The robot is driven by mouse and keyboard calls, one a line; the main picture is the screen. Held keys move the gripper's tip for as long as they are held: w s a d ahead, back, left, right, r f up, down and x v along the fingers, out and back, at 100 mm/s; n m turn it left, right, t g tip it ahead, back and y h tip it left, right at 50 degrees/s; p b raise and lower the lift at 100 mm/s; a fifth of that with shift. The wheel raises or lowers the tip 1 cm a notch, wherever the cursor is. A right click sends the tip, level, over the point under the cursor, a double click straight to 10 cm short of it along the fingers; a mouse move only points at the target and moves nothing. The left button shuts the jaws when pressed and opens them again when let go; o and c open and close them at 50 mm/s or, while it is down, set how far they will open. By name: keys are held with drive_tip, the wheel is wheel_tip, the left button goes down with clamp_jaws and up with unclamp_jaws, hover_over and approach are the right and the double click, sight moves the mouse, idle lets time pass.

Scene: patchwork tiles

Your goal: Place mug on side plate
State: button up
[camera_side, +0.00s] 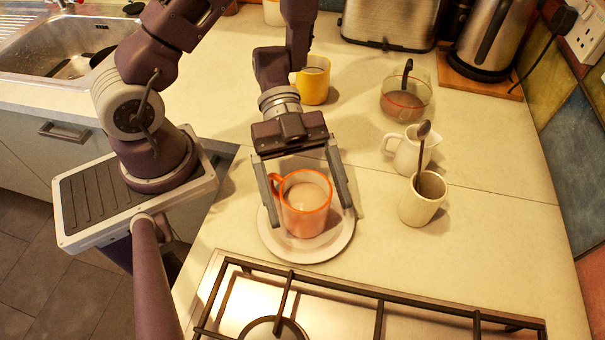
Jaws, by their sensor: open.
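An orange mug (305,207) with a pale, milky drink in it stands upright over the side plate (336,241). It appears to rest on the plate, near its middle. The mug's handle points to the left. The plate is pale and round and lies on the worktop in front of the hob. My gripper (306,209) is open, with one finger on the left of the mug near its handle and one on the right. The right finger shows a gap to the mug. Whether the left finger touches the handle, I cannot tell.
A hob with black grates (378,318) lies just in front of the plate. A cream cup with a spoon (421,203), a white jug (405,152) and a glass teapot (404,103) stand to the right. A yellow mug (313,82) stands behind my gripper.

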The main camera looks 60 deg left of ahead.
drive_tip(key=v, duration=1)
drive_tip(key=w+a+r+n+t+y, duration=0.1)
drive_tip(key=w+n+t+y, duration=0.3)
drive_tip(key=w+t, duration=0.6)
drive_tip(key=w+a+r+n+t+y, duration=0.4)
drive_tip(key=w+a+r+n+y, duration=0.3)
drive_tip(key=a+r+y, duration=0.3)
drive_tip(key=s+r+n+g+y, duration=0.25)
drive_tip(key=s+n, duration=0.55)
drive_tip(key=s, duration=0.4)
drive_tip(key=s+d+n+g+h, duration=0.1)
drive_tip(key=s+d+g+h, duration=0.1)
drive_tip(key=s+d, duration=0.3)
drive_tip(key=s+h, duration=0.1)
drive_tip(key=s, duration=0.3)
drive_tip(key=shift+s+d+f+n+g, duration=0.3)
drive_tip(key=shift+s+d+f+g, duration=0.05)
drive_tip(key=shift+s, duration=0.05)
